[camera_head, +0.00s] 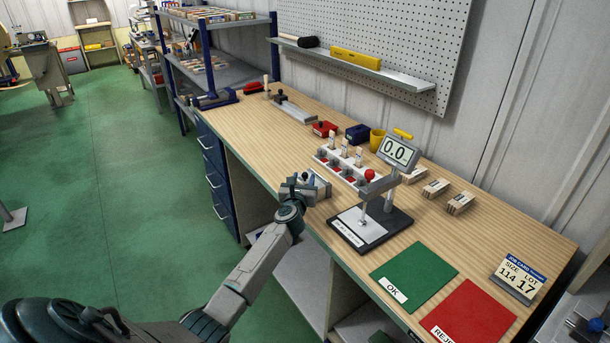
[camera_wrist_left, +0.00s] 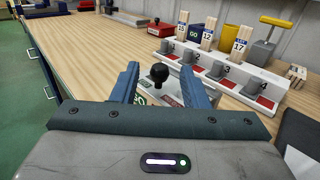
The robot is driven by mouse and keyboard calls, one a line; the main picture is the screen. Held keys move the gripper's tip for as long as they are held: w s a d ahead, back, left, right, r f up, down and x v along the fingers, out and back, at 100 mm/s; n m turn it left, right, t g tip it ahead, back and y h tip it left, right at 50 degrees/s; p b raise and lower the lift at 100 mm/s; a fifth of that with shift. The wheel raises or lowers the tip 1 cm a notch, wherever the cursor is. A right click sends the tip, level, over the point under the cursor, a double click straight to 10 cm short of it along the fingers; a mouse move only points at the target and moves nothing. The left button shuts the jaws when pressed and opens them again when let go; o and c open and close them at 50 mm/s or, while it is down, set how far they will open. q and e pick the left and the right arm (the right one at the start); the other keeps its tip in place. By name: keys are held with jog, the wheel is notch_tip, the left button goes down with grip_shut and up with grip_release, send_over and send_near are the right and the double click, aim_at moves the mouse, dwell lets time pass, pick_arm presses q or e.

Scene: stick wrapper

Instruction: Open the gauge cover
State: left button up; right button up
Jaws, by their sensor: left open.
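A black round knob (camera_wrist_left: 159,73) stands on a pale plate with green lettering (camera_wrist_left: 168,99) in the left wrist view; I cannot tell for sure that this is the gauge cover. My left gripper (camera_wrist_left: 163,85) is open, with its blue fingers on either side of the knob and a gap to it. In the head view the left gripper (camera_head: 310,180) is at the bench's front edge and hides most of the plate. The gauge with its 0.0 display (camera_head: 395,152) stands to the right on a dark base (camera_head: 386,236). My right gripper is not in view.
A white rack (camera_head: 345,173) with several numbered grey posts stands just behind the left gripper. A green OK mat (camera_head: 418,272) and a red mat (camera_head: 474,318) lie at the front right. Wooden blocks (camera_head: 435,188), a yellow cup (camera_head: 377,140) and a blue bin (camera_head: 357,133) sit further back.

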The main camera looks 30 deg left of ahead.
aim_at(304, 176)
pick_arm(q)
jog(key=shift+b+x, duration=0.3)
jog(key=shift+x, duration=1.4)
grip_shut()
